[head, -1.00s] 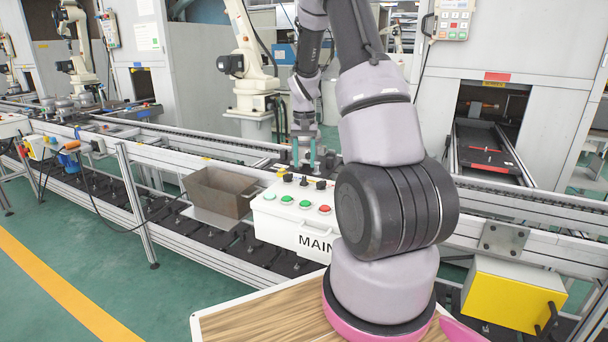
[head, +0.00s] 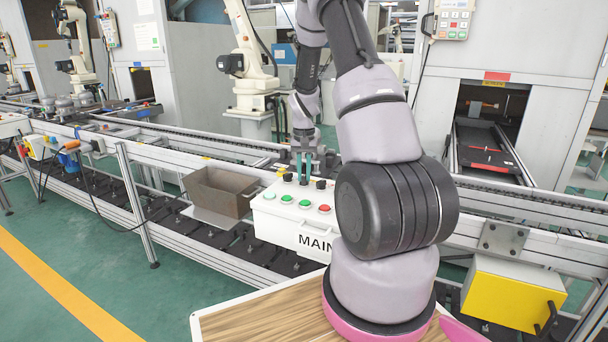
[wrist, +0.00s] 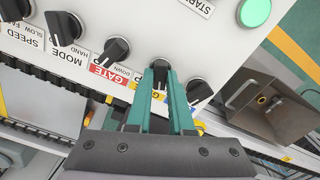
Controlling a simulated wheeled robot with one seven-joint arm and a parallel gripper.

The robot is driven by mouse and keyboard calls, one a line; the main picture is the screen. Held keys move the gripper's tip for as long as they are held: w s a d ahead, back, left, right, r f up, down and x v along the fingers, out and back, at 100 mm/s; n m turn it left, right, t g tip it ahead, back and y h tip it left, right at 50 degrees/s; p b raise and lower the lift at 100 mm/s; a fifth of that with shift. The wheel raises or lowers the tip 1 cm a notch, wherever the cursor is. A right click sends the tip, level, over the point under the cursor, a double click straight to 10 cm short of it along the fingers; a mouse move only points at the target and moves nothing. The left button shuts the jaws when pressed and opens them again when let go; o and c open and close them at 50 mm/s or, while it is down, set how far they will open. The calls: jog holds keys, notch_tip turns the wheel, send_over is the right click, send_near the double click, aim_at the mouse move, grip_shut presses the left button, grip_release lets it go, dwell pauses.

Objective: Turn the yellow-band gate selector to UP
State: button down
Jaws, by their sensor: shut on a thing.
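The white control panel (head: 268,217) carries a row of black selector knobs. In the wrist view the yellow-band gate selector (wrist: 160,65) sits between my gripper's green fingers, with part of its yellow label (wrist: 158,96) showing beside them. My gripper (wrist: 160,74) is shut on this knob; the fingers hide most of it, and its pointer setting cannot be read. In the head view my gripper (head: 304,177) reaches down to the knobs at the panel's back edge. The red-band gate selector (wrist: 115,49) is the neighbouring knob on the left.
Another black knob (wrist: 198,90) stands close on the right of my fingers. The mode knob (wrist: 63,27) is farther left. A green START button (wrist: 254,12) and a brown open bin (wrist: 268,112) lie to the right. The conveyor rail (head: 200,139) runs behind the panel.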

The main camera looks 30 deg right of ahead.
aim_at(304, 177)
jog(key=m, duration=0.4)
jog(key=shift+m, duration=2.3)
jog(key=c, duration=0.8)
grip_release()
jog(key=shift+r, duration=0.1)
notch_tip(304, 177, up, 11)
jog(key=shift+f, duration=0.2)
